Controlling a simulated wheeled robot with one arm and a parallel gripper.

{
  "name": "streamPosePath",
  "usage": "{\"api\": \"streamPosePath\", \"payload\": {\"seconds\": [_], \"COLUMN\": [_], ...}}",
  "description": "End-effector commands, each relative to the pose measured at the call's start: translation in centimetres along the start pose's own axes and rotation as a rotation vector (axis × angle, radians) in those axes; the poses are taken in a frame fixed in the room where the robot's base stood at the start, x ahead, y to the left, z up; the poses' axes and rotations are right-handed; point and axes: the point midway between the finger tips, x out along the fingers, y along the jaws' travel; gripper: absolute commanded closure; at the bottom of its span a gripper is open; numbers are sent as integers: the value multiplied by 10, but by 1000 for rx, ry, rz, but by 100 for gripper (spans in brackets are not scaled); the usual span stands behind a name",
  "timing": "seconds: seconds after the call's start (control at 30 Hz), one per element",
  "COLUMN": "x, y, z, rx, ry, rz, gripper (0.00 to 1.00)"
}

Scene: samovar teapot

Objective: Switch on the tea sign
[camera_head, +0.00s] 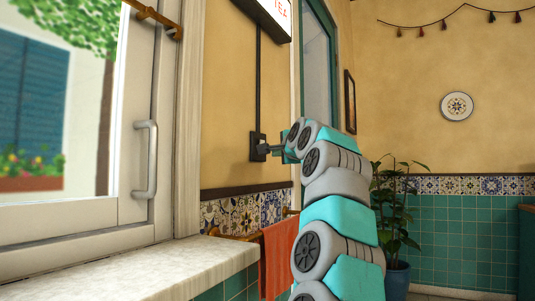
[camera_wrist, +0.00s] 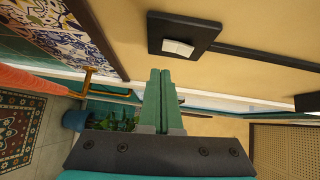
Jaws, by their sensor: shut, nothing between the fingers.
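The tea sign (camera_head: 275,14) is a white box with red letters, cut off by the top edge of the head view; I cannot tell whether it is lit. A black strip runs down the wall from it to a dark switch plate (camera_head: 256,147). In the wrist view the black switch plate (camera_wrist: 203,35) carries a white rocker (camera_wrist: 178,47). My gripper (camera_wrist: 160,72) is shut and empty, its green fingertips just below the plate in that view and apparently apart from it. In the head view my gripper (camera_head: 268,149) is beside the plate, partly overlapping it.
An orange towel (camera_head: 279,256) hangs on a brass rail below the tiles. A potted plant (camera_head: 393,205) stands behind my arm. The wall around the switch is clear.

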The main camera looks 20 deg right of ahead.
Motion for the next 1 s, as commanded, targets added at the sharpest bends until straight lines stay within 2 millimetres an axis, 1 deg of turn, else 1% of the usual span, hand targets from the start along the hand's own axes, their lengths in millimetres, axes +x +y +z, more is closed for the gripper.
{"api": "streamPosePath", "payload": {"seconds": [0.03, 0.23, 0.37, 0.8, 1.0], "x": [-7, -28, -43, -88, -101], "y": [3, 8, 6, 12, 14], "z": [-10, -7, -9, -8, -8], "rx": [2, 1, 2, -1, 0], "ry": [1, -2, 1, 2, 2], "rz": [-2, -2, -5, -3, -4], "gripper": [100, 100, 100, 100, 100]}}
